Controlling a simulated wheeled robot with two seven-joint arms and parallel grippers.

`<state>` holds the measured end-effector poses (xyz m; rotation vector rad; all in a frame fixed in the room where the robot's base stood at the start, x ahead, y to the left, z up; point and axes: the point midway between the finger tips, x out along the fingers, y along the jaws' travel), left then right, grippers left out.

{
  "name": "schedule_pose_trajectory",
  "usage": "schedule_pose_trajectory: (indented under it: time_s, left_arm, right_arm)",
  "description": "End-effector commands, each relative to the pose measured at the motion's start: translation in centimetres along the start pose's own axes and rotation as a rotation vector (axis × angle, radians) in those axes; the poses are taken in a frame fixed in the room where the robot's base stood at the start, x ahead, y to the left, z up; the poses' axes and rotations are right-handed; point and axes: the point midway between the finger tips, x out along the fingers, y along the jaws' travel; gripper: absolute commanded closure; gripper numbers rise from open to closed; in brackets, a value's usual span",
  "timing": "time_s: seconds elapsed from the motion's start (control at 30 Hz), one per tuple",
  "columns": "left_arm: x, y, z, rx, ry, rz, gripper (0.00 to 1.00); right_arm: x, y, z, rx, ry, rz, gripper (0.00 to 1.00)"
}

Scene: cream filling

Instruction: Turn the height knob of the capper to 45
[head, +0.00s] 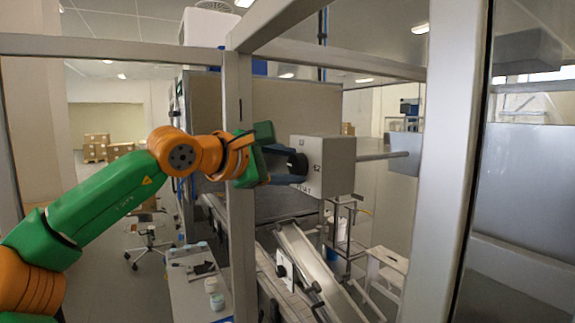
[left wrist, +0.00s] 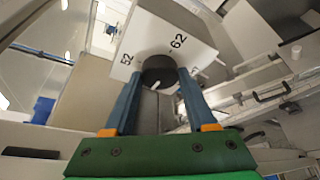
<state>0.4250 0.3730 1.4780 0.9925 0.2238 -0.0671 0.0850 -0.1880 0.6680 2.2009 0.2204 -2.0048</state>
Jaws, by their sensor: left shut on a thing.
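The capper's height knob (head: 297,162) is a dark round knob on the left face of a light grey box (head: 330,165). My left gripper (head: 290,168) reaches it from the left and is shut on it. In the left wrist view, the two blue fingers hold the dark knob (left wrist: 160,68) from both sides. The white dial face (left wrist: 150,35) behind it carries the numbers 52 and 62. The rest of the scale is partly hidden or too small to read, and I cannot tell which number the knob points at. My right gripper is not in view.
A metal frame post (head: 238,210) stands close beside my left wrist, with crossbars above. A horizontal rod joins the box to a grey block (head: 404,154) on the right. A sloping metal chute (head: 310,265) lies below. A side table (head: 200,290) holds small jars.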

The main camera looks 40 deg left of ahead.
Motion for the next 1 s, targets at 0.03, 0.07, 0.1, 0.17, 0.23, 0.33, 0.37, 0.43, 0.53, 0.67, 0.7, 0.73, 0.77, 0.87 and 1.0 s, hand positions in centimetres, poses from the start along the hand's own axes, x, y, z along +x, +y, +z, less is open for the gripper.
schedule_pose_trajectory:
  time_s: [0.03,0.07,0.1,0.17,0.23,0.33,0.37,0.43,0.53,0.67,0.7,0.73,0.77,0.87,1.0]
  left_arm:
    - [-0.1,0.2,0.1,-0.002,-0.005,0.007,0.36]
    - [-0.1,0.2,0.1,-0.002,-0.004,0.006,0.28]
    - [-0.1,0.2,0.1,-0.002,-0.004,0.006,0.17]
    - [-0.1,0.2,0.1,-0.001,-0.003,0.005,0.14]
    - [-0.1,0.1,0.1,-0.001,-0.003,0.004,0.14]
    - [0.0,0.1,0.1,0.000,-0.002,0.003,0.14]
    - [0.0,0.1,0.1,0.000,-0.002,0.003,0.14]
    - [-0.3,0.0,0.0,0.000,-0.003,0.004,0.14]
    - [-1.8,-0.3,-0.1,-0.001,-0.005,0.008,0.14]
    - [-4.7,-0.2,-0.1,0.000,-0.006,0.009,0.14]
    - [-5.5,-0.2,-0.1,-0.001,-0.005,0.008,0.14]
    - [-5.9,-0.1,-0.1,0.000,-0.004,0.007,0.14]
    - [-6.3,-0.1,0.0,0.000,-0.003,0.006,0.14]
    - [-7.0,0.0,0.1,0.000,-0.003,0.004,0.14]
    - [-7.1,0.1,0.1,0.000,-0.002,0.002,0.14]
  right_arm:
    - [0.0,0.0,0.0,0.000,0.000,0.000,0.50]
    - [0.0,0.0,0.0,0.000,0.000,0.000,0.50]
    - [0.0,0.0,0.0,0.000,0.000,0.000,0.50]
    - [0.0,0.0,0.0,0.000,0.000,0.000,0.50]
    - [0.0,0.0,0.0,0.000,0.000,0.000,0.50]
    - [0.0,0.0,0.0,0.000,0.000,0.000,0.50]
    - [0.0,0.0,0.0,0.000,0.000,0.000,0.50]
    - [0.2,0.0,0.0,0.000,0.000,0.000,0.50]
    - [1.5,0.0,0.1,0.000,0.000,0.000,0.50]
    - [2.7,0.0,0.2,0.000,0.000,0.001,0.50]
    - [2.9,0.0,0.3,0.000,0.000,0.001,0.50]
    - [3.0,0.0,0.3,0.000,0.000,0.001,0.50]
    - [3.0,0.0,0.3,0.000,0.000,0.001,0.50]
    - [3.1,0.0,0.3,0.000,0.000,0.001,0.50]
    - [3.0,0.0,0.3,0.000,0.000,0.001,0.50]
